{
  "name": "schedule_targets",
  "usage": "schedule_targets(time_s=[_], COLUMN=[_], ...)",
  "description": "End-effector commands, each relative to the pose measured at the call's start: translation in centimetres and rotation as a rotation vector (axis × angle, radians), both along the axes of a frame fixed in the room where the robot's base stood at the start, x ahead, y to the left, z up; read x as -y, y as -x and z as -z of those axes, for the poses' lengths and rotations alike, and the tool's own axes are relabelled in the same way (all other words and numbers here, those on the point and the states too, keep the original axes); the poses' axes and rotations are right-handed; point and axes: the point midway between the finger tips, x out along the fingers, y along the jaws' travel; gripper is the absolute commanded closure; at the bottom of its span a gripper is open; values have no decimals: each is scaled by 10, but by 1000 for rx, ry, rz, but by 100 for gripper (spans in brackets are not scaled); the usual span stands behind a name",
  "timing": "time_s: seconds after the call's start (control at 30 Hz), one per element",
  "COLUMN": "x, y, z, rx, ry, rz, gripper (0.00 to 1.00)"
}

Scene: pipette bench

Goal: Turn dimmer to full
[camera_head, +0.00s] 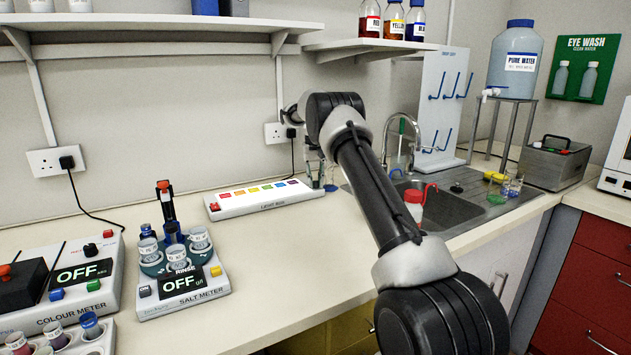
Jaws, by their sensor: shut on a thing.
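The light box (265,201), a long white panel with a row of coloured squares, lies on the bench against the wall. A red switch (214,207) is at its left end. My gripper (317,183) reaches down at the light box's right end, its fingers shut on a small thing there. That thing is mostly hidden by the fingers; by its place it is the dimmer, but its setting cannot be read. A small blue round thing (331,188) shows just right of the fingers.
A salt meter (190,297) with cups and a colour meter (105,306) stand at the left, both reading OFF. A sink (450,205) with a tap is right of my arm. The bench middle is clear. Shelves with bottles hang above.

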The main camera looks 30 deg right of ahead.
Motion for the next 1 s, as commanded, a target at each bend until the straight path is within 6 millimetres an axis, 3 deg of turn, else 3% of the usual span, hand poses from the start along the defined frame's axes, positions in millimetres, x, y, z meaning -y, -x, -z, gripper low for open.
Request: schedule_targets(time_s=[0.53,0.57,0.67,1.0], x=[0,0,0,0], y=[0,0,0,0], z=[-1,-1,-1,-2], rx=[1,1,1,2], ry=[0,0,0,1], rz=[23,23,23,23], gripper=[100,74,57,57])
